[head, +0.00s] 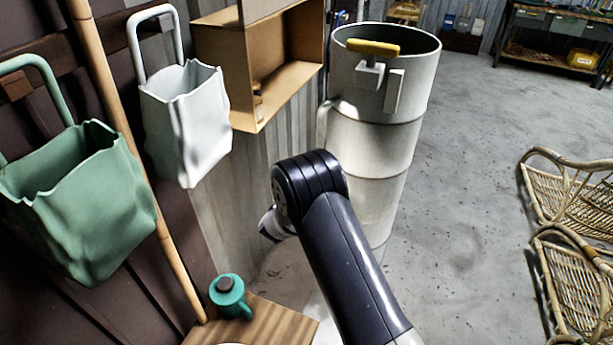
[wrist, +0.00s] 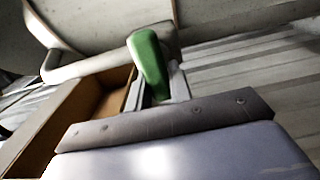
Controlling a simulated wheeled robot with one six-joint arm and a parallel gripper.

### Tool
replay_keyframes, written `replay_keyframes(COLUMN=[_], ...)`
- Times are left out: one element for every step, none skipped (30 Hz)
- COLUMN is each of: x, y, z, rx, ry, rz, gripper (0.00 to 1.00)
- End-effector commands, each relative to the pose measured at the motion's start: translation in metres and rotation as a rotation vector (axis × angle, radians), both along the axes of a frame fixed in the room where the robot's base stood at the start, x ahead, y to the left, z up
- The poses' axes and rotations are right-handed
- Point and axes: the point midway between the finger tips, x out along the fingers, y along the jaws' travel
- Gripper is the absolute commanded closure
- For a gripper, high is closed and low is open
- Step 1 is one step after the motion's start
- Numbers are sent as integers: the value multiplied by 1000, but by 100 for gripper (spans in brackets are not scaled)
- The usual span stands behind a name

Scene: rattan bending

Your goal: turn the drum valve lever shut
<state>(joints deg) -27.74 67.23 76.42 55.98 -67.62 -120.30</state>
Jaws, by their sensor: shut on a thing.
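A green lever (wrist: 150,62) shows in the wrist view, mounted by a grey pipe (wrist: 90,66). My gripper (wrist: 157,88) is shut on the green lever, with one finger on each side of it. In the head view a tall pale drum (head: 385,135) stands beyond my arm, with a yellow handle (head: 373,47) across a bracket near its rim. A pale pipe (head: 324,124) comes off the drum's left side. In the head view my arm hides the gripper and the green lever.
An open wooden box shelf (head: 228,65) hangs left of the drum. White (head: 187,125) and green (head: 80,205) bags hang at left beside a bamboo pole (head: 130,150). A teal mug (head: 228,292) stands on a wooden top. Rattan frames (head: 575,255) lie at right; the floor between is clear.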

Motion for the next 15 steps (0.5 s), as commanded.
replay_keyframes(x=[0,0,0,0,0,0,0,0,0,0,0,0,0,0,0], y=[1,1,1,1,1,1,0,0,0,0,0,0,0,0,0], z=[-1,-1,-1,-1,-1,0,0,0,0,0,0,0,0,0,0], rx=[-1,-1,-1,-1,-1,-1,-1,-1,-1,-1,-1,0,0,0,0], ry=[2,2,2,2,1,1,1,1,0,0,0,0,0,0,0], rz=[2,2,2,2,2,2,2,1,1,1,1,1,1,1,1], gripper=[100,100,78,75,73,69,67,64,61,59,58,58,58,58,58])
